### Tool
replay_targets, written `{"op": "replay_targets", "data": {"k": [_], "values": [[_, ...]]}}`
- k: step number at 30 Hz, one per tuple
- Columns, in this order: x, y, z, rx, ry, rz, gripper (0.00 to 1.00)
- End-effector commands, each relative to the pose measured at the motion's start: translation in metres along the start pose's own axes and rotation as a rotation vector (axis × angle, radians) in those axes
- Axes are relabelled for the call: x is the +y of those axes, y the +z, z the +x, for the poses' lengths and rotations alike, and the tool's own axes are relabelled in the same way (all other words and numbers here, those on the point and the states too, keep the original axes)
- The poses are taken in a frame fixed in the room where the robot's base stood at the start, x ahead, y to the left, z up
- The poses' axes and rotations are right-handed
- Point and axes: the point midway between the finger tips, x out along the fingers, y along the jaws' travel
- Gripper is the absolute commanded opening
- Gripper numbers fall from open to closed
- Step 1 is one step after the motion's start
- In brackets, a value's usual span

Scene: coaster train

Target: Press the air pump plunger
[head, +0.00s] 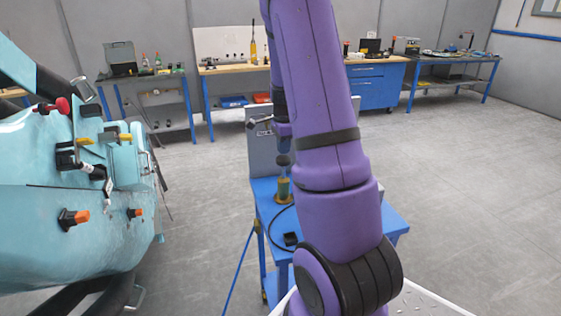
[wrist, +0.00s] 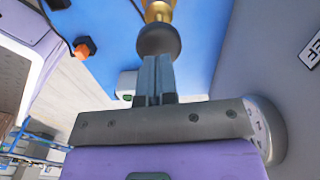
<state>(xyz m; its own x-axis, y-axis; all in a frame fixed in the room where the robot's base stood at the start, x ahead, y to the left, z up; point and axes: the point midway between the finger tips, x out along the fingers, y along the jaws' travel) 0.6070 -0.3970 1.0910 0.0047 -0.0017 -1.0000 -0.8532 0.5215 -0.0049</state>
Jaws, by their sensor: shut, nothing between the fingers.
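The air pump stands upright on the blue cart (head: 262,190). Its round dark plunger knob (head: 283,160) sits above a brass-coloured body (head: 283,190). In the wrist view the dark knob (wrist: 158,41) is just beyond my fingertips, with the brass part (wrist: 158,10) behind it. My gripper (wrist: 153,62) is shut and empty, its fingers lined up with the knob. In the head view my gripper (head: 283,150) points down right above the knob. The tips meet or nearly meet the knob; I cannot tell if they press on it. My purple arm hides part of the cart.
A grey panel (head: 260,150) rises at the back of the cart. A black hose (head: 274,225) curves down near a small black block (head: 290,239). A teal coaster car (head: 60,200) stands at the left. Workbenches (head: 380,85) line the far wall. Open floor (head: 470,190) lies at the right.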

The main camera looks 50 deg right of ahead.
Motion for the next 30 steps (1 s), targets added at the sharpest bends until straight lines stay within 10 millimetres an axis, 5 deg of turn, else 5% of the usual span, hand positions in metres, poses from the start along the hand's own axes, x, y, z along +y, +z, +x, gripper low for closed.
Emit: {"op": "replay_targets", "data": {"k": [6, 12, 30], "values": [[-0.001, 0.0, -0.044, 0.0, -0.005, -0.001, 0.0], [-0.002, 0.0, -0.066, 0.0, -0.005, 0.0, 0.0], [-0.001, 0.0, -0.072, 0.001, -0.003, 0.001, 0.0]]}}
